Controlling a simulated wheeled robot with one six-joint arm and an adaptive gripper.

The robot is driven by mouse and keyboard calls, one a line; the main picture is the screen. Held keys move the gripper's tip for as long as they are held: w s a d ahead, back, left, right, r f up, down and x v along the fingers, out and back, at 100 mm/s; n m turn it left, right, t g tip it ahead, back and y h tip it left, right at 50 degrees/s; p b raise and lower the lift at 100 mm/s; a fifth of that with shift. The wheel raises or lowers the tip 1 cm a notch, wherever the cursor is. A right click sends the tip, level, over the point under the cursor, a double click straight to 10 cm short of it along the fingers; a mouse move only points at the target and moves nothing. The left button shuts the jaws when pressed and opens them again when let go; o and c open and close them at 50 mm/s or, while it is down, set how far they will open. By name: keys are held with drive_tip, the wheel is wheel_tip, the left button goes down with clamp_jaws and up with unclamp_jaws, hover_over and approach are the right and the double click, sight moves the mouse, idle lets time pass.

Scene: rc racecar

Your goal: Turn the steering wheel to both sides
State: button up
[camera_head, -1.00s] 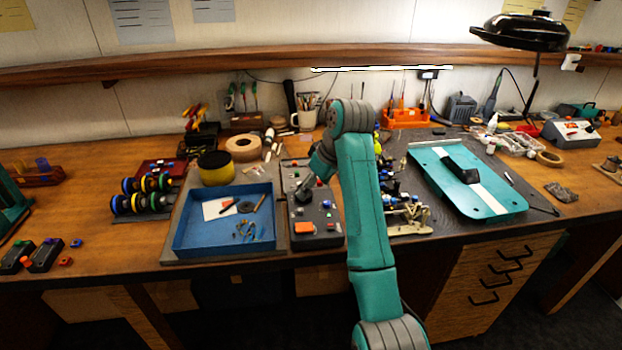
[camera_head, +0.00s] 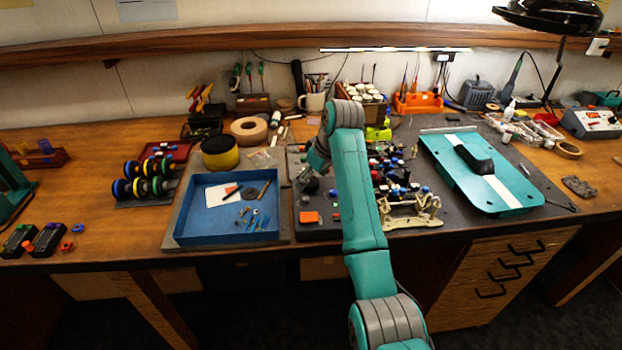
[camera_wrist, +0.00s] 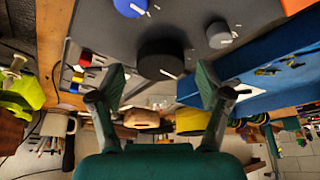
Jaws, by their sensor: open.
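A dark grey control box (camera_head: 318,222) stands on the bench just right of the blue tray, with an orange block on its top. In the wrist view, the box (camera_wrist: 205,12) carries a large black round knob (camera_wrist: 163,58), a smaller grey knob (camera_wrist: 220,35) and a blue button (camera_wrist: 130,7). The large knob may be the steering wheel; no clearer wheel shows. My gripper (camera_wrist: 162,76) is open and empty, with its fingers spread to either side of the large knob in the picture. Contact cannot be told. In the head view, my gripper (camera_head: 304,178) is small and partly unclear above the box.
The blue tray (camera_head: 186,240) with small parts lies left of the box. Small car parts (camera_head: 392,175) and a tan frame (camera_head: 412,208) lie to its right, behind my arm. A teal chassis plate (camera_head: 500,195) lies farther right. A white mug (camera_head: 312,103) stands behind.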

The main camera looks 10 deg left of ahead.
drive_tip(key=shift+w+a+f, duration=0.1)
drive_tip(key=shift+a+f, duration=0.1)
drive_tip(key=shift+f, duration=0.25)
drive_tip(key=c, duration=1.2)
drive_tip(key=shift+o, duration=0.2)
drive_tip(key=shift+m, duration=0.4)
drive_tip(key=m+t+h, duration=0.1)
drive_tip(key=m, duration=0.2)
drive_tip(key=shift+a+m, duration=0.1)
drive_tip(key=shift+m, duration=0.2)
drive_tip(key=shift+m+t+h, duration=0.3)
drive_tip(key=shift+m+h, duration=0.5)
drive_tip(key=shift+m, duration=1.2)
